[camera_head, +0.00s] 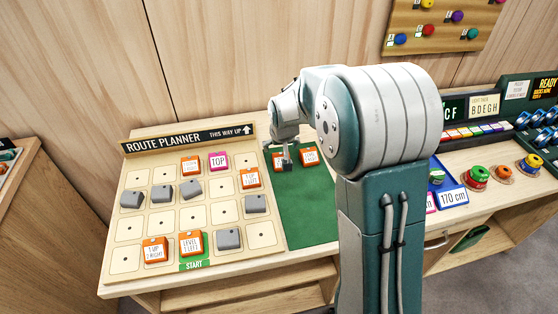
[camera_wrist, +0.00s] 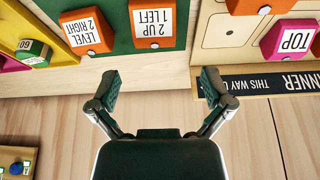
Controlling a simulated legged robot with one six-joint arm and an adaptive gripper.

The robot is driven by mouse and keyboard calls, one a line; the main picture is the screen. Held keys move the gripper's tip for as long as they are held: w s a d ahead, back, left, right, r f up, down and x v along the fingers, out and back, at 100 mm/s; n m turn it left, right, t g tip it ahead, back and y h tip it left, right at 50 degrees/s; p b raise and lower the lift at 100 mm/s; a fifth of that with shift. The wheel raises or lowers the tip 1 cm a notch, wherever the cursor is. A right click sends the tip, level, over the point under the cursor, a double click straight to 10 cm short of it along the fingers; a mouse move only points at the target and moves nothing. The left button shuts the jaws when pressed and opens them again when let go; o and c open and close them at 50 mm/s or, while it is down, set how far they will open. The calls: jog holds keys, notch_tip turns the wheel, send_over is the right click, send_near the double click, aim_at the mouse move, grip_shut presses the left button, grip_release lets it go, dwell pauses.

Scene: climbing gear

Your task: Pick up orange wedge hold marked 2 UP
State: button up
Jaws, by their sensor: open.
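The orange wedge hold marked 2 UP 1 LEFT (camera_wrist: 153,24) sits on the green mat in the wrist view, at the top and in line with the gap between my fingers. My gripper (camera_wrist: 158,84) is open and empty, its fingers spread apart, with bare space between the fingertips and the hold. In the head view this hold (camera_head: 277,160) lies at the mat's far end, partly hidden by my gripper (camera_head: 286,161). A second orange hold, marked LEVEL 2 RIGHT (camera_wrist: 86,30), sits beside it and also shows in the head view (camera_head: 309,156).
The green mat (camera_head: 307,205) is clear in front of the holds. The route planner board (camera_head: 150,254) on the left bears orange, grey and pink holds. A blue tray (camera_head: 454,196) and colored discs stand right. A wooden wall (camera_wrist: 50,110) rises behind.

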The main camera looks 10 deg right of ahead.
aim_at(282, 157)
jog(key=x, duration=0.2)
jog(key=shift+w+f, duration=0.15)
jog(key=shift+f, duration=0.1)
jog(key=shift+d+f, duration=0.25)
jog(key=x, duration=0.4)
jog(key=shift+w+d+f, duration=0.1)
jog(key=shift+d+f, duration=0.15)
jog(key=shift+d, duration=0.05)
jog(key=shift+w+a+f, duration=0.15)
jog(key=shift+a+f, duration=0.1)
jog(key=shift+f, duration=0.05)
jog(key=shift+d, duration=0.15)
jog(key=c, duration=1)
